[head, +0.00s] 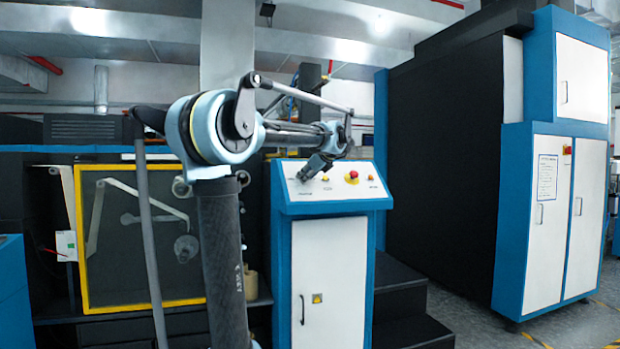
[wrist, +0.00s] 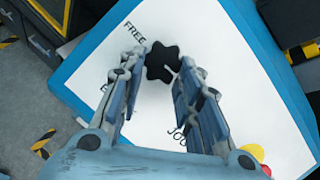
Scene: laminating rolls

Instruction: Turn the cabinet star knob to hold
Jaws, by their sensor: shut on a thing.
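The black star knob (wrist: 163,62) sits on the white sloped panel (wrist: 110,45) of the blue cabinet in the wrist view. The word FREE is printed at its upper left and JOG below it; another label is mostly hidden behind the left finger. My gripper (wrist: 167,58) is shut on the knob, with one finger at its left and one at its right. In the head view my gripper (head: 312,166) is at the left part of the cabinet panel (head: 335,192) and the knob cannot be made out. The knob's pointing direction is unclear.
A red button on a yellow base (head: 352,176) stands to the right on the same panel, and part of it shows in the wrist view (wrist: 255,153). A yellow-framed window (head: 80,240) is at the left. Dark steps (head: 405,300) are beside the cabinet.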

